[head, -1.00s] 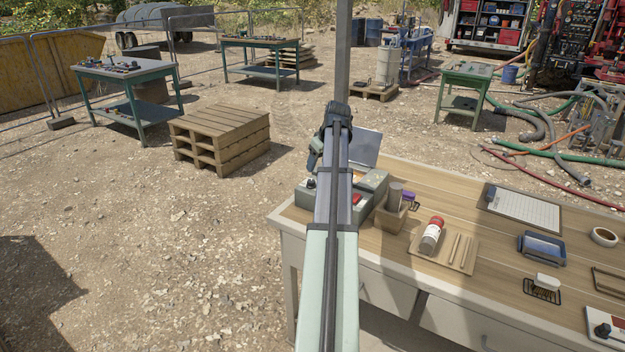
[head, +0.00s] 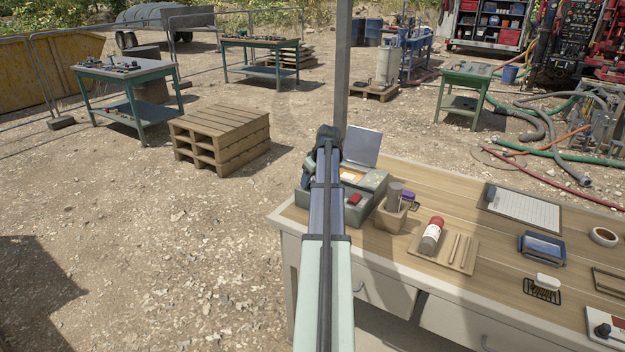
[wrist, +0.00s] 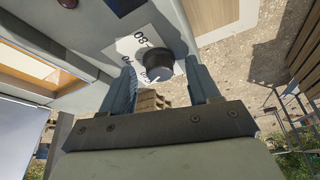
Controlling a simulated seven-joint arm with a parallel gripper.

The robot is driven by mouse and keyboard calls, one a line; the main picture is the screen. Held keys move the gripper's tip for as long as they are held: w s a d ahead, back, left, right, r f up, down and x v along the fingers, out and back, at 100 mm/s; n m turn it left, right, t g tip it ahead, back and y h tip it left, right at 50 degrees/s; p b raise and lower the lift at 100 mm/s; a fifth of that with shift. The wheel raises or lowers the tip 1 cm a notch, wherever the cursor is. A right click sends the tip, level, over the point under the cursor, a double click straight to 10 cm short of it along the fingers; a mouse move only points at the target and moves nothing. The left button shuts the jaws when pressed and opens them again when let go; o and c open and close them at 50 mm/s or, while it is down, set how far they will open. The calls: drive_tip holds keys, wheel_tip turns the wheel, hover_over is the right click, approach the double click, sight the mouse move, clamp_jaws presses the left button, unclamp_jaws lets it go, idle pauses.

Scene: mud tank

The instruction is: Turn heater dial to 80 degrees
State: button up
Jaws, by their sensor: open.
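The heater (head: 362,212) is a grey-green box with a raised lid and a red switch, at the left end of the wooden table. Its dark round dial (wrist: 158,68) shows in the wrist view on a white label (wrist: 140,43) bearing an upside-down 80 and other partly hidden numbers. I cannot read the dial's setting. My gripper (wrist: 160,64) is open, with one finger on each side of the dial in the wrist view. I cannot tell whether either finger touches it. In the head view my arm hides the dial and the fingertips.
A wooden block (head: 391,217) holding cylinders stands right of the heater. A grey post (head: 343,60) rises behind my wrist. Gravel ground lies open left of the table.

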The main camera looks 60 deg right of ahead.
drive_tip(key=c, duration=1)
drive_tip(key=shift+m, duration=0.3)
drive_tip(key=m+h, duration=0.1)
drive_tip(key=m, duration=0.3)
drive_tip(key=shift+w+a+m+g+h, duration=0.1)
drive_tip(key=shift+a+m+g+h, duration=0.05)
drive_tip(key=shift+m+g+h, duration=0.2)
drive_tip(key=m+g, duration=0.1)
drive_tip(key=m, duration=0.2)
drive_tip(key=m+g+h, duration=0.1)
drive_tip(key=m, duration=0.2)
drive_tip(key=shift+w, duration=0.2)
drive_tip(key=m+g, duration=0.1)
drive_tip(key=m, duration=0.2)
drive_tip(key=m+g, duration=0.2)
drive_tip(key=m, duration=0.1)
drive_tip(key=shift+w+m, duration=0.15)
drive_tip(key=shift+m, duration=0.1)
drive_tip(key=m+g, duration=0.1)
drive_tip(key=m, duration=0.1)
drive_tip(key=m+y, duration=0.1)
drive_tip(key=m, duration=0.2)
drive_tip(key=shift+w+g, duration=0.1)
drive_tip(key=shift+g, duration=0.25)
drive_tip(key=shift+m, duration=0.4)
